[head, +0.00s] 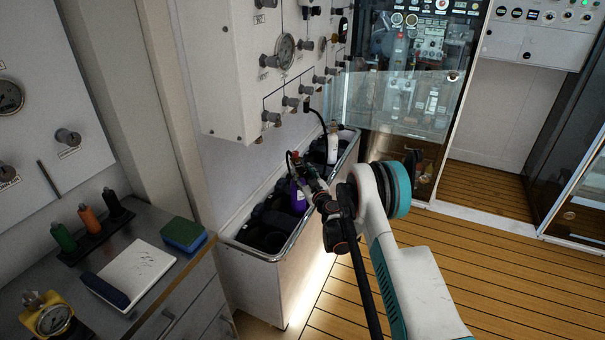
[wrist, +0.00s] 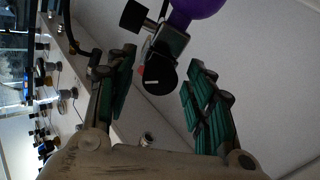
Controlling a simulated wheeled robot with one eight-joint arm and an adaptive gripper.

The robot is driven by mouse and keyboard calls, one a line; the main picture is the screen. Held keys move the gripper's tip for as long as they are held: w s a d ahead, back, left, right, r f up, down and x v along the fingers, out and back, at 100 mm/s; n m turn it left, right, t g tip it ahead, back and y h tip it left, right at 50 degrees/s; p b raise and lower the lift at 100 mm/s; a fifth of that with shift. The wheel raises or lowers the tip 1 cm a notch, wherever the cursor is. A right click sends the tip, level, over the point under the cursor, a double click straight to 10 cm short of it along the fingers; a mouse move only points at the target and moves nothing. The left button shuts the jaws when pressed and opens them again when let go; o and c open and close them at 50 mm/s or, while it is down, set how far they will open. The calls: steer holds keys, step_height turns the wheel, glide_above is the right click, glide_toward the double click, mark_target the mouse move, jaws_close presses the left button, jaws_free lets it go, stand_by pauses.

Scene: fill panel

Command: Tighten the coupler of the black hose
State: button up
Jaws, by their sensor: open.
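A black hose (head: 318,118) runs from the lower panel down to the top of a white bottle in the bin in the head view. A dark hose (wrist: 66,38) also curves at the upper left of the wrist view. I cannot make out its coupler clearly. My gripper (head: 304,170) is over the bin by a purple bottle (head: 298,196). In the wrist view the green-padded fingers of my gripper (wrist: 160,68) stand apart.
The metal-rimmed bin (head: 262,254) holds dark containers and a white bottle (head: 333,148). The panel (head: 222,75) with gauges and knobs hangs above it. The wooden floor at right is clear.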

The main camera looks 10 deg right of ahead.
steer(key=c, duration=1.1)
